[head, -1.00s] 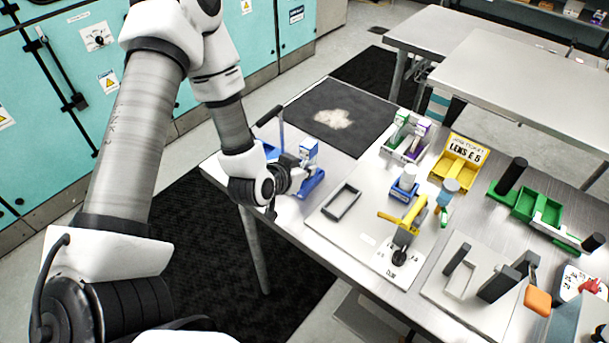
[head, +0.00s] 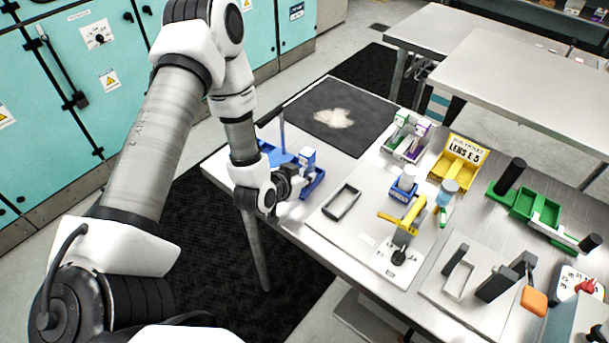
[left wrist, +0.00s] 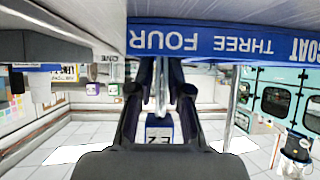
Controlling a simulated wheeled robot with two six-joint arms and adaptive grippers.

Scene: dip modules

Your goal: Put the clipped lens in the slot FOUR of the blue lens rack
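The blue lens rack (head: 316,187) stands at the left end of the table in the head view. Its blue front strip (left wrist: 215,42) crosses the top of the left wrist view upside down, with the words FOUR, THREE and COAT readable. My left gripper (head: 288,184) is at the rack's near side. In the left wrist view its two dark fingers (left wrist: 162,88) close on the clipped lens, whose blue-and-white block (left wrist: 160,128) shows between them below FOUR. The same block (head: 308,158) rises above the gripper in the head view. The lens and slot are hidden. My right gripper is out of view.
A dark open frame (head: 342,202) lies right of the rack. A yellow-handled stand (head: 402,225), a blue holder (head: 404,188), a grey tray (head: 405,151) and a yellow bin (head: 458,160) stand farther right. The dark mat (head: 340,115) behind is free except for a pale patch.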

